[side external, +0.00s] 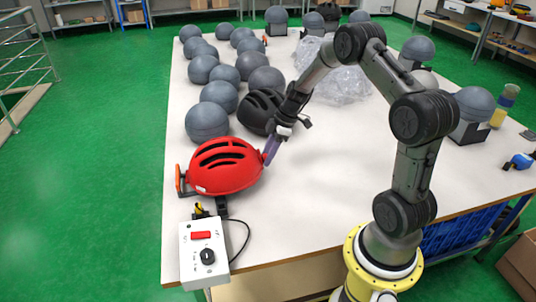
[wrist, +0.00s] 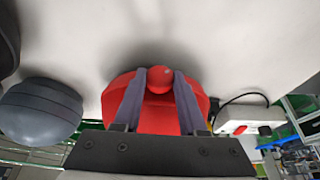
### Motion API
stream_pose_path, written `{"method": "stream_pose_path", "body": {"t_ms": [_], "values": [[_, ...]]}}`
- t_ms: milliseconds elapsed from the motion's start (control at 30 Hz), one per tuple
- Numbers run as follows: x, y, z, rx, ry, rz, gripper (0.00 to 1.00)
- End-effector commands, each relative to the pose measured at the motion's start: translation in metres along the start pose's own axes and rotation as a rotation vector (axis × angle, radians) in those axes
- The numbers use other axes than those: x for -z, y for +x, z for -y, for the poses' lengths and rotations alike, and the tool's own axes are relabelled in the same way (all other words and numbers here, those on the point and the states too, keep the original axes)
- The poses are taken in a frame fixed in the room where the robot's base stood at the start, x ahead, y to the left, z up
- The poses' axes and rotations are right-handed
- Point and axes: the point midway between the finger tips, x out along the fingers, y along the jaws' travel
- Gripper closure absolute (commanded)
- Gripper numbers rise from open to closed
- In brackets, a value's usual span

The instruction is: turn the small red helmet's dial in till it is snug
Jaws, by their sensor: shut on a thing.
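The red helmet (side external: 225,170) with black vents sits near the table's front left corner, on a stand that is mostly hidden. In the wrist view the red helmet (wrist: 118,95) fills the space behind my fingers. A small round red dial (wrist: 159,80) sticks out from its edge. My gripper (wrist: 160,75) has its two purple-grey fingers shut on the dial, one on each side. In the side view my gripper (side external: 270,151) meets the helmet's right side, and the dial is hidden there. How snug the dial is cannot be seen.
A black helmet (side external: 257,112) lies just behind my gripper. Several grey headforms (side external: 207,121) stand along the left of the table. A white control box (side external: 203,254) with a cable sits in front of the helmet. Clear plastic (side external: 343,85) lies farther back. The table's middle (side external: 350,150) is bare.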

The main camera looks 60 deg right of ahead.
Motion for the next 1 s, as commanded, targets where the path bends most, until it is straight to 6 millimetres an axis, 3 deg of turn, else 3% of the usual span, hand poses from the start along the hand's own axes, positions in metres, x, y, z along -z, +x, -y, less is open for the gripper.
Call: {"method": "stream_pose_path", "body": {"t_ms": [367,1000], "values": [[0.000,0.000,-0.003,0.091,0.053,-0.001,1.00],[-0.003,0.004,-0.011,0.592,0.335,0.000,1.00]]}}
